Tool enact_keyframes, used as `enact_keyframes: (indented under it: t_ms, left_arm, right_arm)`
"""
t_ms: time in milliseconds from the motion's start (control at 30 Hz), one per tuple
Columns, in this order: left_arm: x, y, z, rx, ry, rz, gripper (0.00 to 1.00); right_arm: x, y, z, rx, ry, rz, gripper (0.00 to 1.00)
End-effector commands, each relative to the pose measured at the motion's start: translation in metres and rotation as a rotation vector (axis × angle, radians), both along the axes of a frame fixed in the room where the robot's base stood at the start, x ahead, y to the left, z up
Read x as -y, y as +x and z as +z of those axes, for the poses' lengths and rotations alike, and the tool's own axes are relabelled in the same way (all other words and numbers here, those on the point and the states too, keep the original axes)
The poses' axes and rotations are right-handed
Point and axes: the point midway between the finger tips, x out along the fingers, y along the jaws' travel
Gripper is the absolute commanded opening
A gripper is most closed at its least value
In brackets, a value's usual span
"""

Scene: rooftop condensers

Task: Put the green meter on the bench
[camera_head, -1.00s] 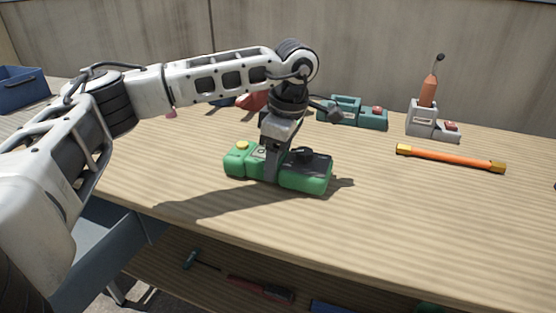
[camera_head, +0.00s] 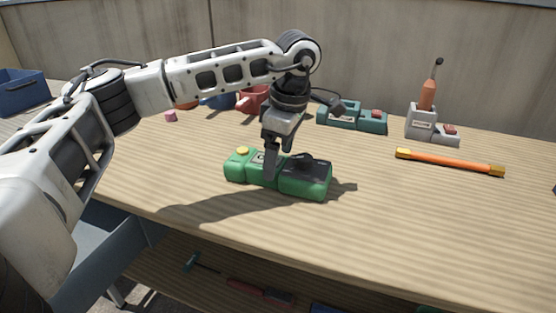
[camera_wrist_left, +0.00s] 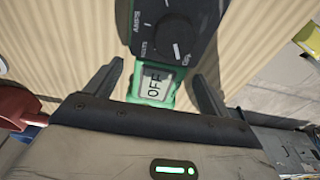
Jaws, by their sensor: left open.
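The green meter (camera_head: 305,178) lies flat on the wooden bench (camera_head: 420,215), near its front edge. It has a yellow button at its left end and a dark dial on its right part. My left gripper (camera_head: 270,172) is open, pointing down over the meter's middle, with a finger in front of its near side. In the left wrist view the meter's body with its dial and a display reading OFF (camera_wrist_left: 157,84) shows between the two spread fingers. My right gripper is not in view.
An orange bar with yellow ends (camera_head: 450,161) lies to the right. Behind stand a teal device (camera_head: 352,115) and a grey holder (camera_head: 421,122) with an orange tool (camera_head: 428,92). A blue bin (camera_head: 22,91) is at far left. The bench's right front is clear.

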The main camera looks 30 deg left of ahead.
Motion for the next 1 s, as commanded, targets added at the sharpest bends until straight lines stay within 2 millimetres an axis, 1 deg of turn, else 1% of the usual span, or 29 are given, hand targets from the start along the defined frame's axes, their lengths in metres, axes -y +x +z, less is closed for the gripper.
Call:
enact_keyframes:
  t_ms: [33, 200, 300, 400, 500, 600, 1000]
  left_arm:
    - [0.002, 0.001, 0.014, 0.002, -0.001, -0.001, 0.82]
    - [0.008, 0.002, 0.052, 0.003, 0.000, 0.000, 0.82]
    - [0.011, 0.003, 0.070, 0.002, -0.002, -0.002, 0.82]
    - [0.013, 0.003, 0.084, 0.000, -0.001, -0.001, 0.82]
    - [0.014, 0.003, 0.092, -0.001, 0.000, -0.002, 0.82]
    - [0.015, 0.003, 0.096, -0.001, 0.000, -0.001, 0.82]
    - [0.015, 0.003, 0.096, -0.001, 0.000, -0.001, 0.82]
  right_arm:
    - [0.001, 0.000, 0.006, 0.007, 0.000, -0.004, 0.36]
    - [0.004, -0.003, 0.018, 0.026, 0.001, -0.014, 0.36]
    - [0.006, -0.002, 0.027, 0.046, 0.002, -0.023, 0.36]
    - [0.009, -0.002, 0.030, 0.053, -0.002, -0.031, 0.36]
    - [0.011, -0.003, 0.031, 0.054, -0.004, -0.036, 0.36]
    - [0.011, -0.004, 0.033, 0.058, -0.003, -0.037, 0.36]
    - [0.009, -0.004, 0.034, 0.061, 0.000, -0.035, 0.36]
